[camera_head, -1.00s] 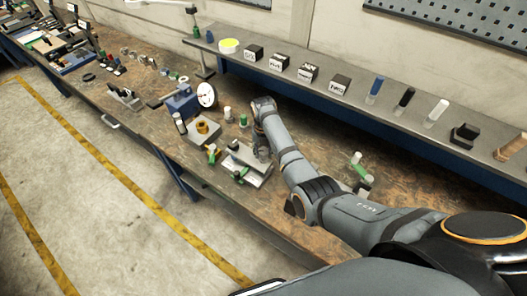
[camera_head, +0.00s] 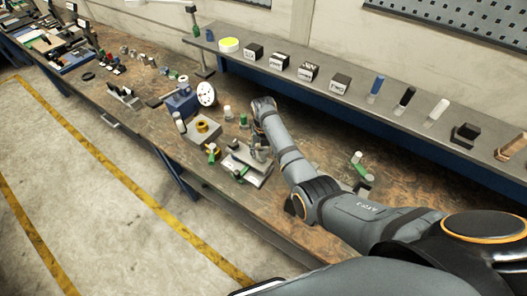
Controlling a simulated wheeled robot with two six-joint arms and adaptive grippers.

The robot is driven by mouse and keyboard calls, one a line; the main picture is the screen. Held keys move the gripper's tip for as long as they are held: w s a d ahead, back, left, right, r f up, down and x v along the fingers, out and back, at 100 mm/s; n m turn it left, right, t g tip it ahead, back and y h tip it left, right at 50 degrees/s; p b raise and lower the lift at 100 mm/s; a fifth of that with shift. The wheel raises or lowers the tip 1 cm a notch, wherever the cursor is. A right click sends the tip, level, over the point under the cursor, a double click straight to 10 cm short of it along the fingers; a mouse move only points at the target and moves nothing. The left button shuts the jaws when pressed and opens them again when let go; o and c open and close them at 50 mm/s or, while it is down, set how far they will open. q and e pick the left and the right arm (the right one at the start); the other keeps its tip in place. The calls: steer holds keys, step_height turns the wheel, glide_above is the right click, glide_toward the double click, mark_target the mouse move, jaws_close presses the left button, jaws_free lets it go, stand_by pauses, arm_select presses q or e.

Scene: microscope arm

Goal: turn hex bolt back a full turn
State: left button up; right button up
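My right arm comes in from the lower right and reaches over the bench. My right gripper (camera_head: 261,151) points down at the right part of a grey metal fixture (camera_head: 253,178). The gripper is small and partly hidden by my wrist, so I cannot tell whether its fingers are open or shut. The hex bolt cannot be made out; the gripper and wrist may cover it. My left gripper is not in view.
A blue block (camera_head: 181,101) and a white disc (camera_head: 206,93) stand behind the fixture, with a brass ring (camera_head: 203,126) on a grey block to its left. Small green-and-white parts (camera_head: 358,162) stand right of my arm. A raised shelf (camera_head: 300,79) runs along the back.

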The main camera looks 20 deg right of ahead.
mark_target(264, 150)
steer(key=shift+r, duration=0.1)
steer(key=shift+w+r, duration=0.1)
steer(key=shift+r, duration=0.1)
step_height(264, 150, up, 12)
steer(key=shift+f, duration=0.2)
